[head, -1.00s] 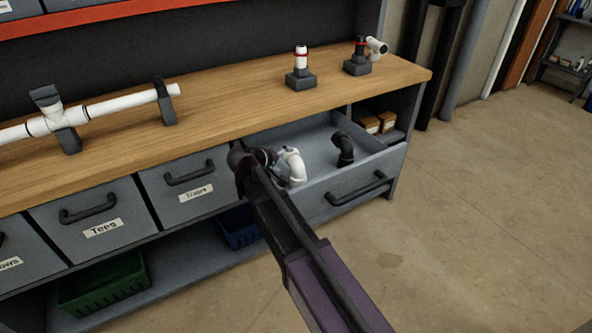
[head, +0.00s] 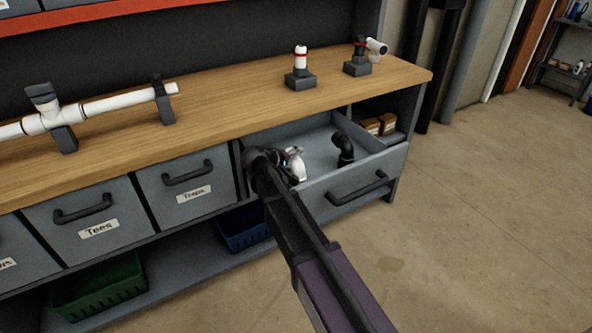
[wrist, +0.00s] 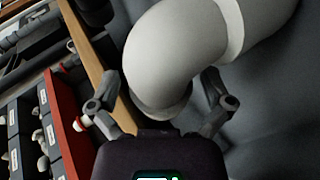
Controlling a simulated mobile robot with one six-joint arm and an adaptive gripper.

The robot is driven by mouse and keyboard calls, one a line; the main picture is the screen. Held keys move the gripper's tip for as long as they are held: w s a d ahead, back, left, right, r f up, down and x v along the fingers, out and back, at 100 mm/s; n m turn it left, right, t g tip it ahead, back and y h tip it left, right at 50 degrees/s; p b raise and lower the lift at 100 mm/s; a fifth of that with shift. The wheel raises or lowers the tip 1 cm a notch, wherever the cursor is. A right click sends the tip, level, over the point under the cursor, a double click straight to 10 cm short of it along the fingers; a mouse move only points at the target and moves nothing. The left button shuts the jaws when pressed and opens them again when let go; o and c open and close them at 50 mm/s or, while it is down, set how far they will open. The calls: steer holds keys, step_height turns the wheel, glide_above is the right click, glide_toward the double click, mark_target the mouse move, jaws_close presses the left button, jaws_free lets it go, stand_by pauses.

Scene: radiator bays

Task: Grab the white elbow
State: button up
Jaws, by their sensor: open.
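The white elbow (head: 298,167) is in the open drawer (head: 358,180), partly hidden behind my gripper (head: 286,160) in the head view. In the wrist view the white elbow (wrist: 185,55) fills the upper middle, very close. One end of it shows between the two fingers of my gripper (wrist: 160,106). The fingers are apart, one on each side of that end. I cannot tell whether either finger touches it.
A black elbow (head: 344,148) stands in the same drawer, to the right. The drawer's front and side walls surround both elbows. The wooden worktop (head: 235,115) is above and behind, with pipe pieces on dark stands. Closed drawers lie to the left.

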steer(key=c, duration=1)
steer(key=shift+c, duration=0.2)
step_height(320, 180, up, 10)
steer(key=p, duration=1)
stand_by(0.4)
